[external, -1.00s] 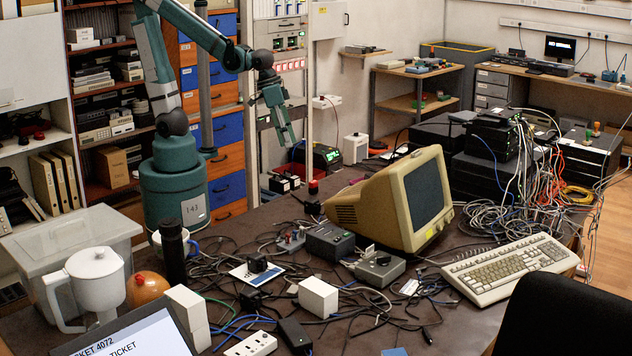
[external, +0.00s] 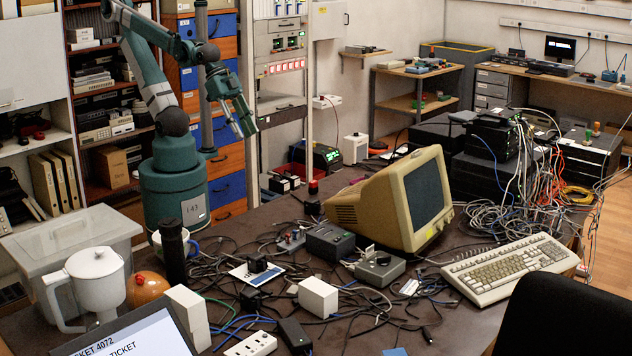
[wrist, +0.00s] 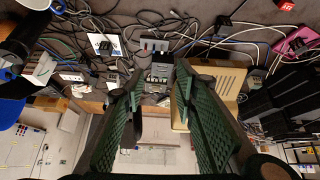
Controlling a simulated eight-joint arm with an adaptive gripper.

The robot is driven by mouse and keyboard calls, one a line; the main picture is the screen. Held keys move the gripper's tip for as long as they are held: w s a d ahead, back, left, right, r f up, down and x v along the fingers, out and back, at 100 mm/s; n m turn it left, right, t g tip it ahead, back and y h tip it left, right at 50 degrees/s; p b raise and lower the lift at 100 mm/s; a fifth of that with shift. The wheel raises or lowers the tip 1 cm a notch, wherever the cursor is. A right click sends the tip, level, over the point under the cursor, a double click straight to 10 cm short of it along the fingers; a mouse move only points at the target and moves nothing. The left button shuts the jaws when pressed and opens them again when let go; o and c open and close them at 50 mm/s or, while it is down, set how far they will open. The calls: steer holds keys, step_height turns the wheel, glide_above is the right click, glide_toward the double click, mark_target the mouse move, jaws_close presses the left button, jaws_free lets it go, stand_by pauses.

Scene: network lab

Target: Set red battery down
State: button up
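My gripper (external: 243,127) hangs in the air above the back left of the table, well clear of its top. In the wrist view its two green fingers (wrist: 158,88) are spread apart, and I see nothing held between them. No red battery can be made out for sure. A small dark object with a red top (external: 313,187) stands at the table's back edge, left of the beige monitor. In the wrist view a small red object (wrist: 287,5) lies at the top right edge, cut off by the frame. I cannot tell whether either is the battery.
The table (external: 440,330) is crowded with cables. The beige monitor (external: 425,195) and grey keyboard (external: 510,268) stand on the right. A white box (external: 318,298) and a grey device (external: 380,268) lie in the middle. A clear bin (external: 75,240) and white jug (external: 97,280) are at left.

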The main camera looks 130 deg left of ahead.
steer(key=shift+s+d+r+m, duration=0.1)
steer(key=shift+s+d+m, duration=0.15)
steer(key=shift+d, duration=0.2)
steer(key=shift+s+d+r+m, duration=0.1)
steer(key=shift+s+d+m, duration=0.15)
steer(key=shift+d, duration=0.15)
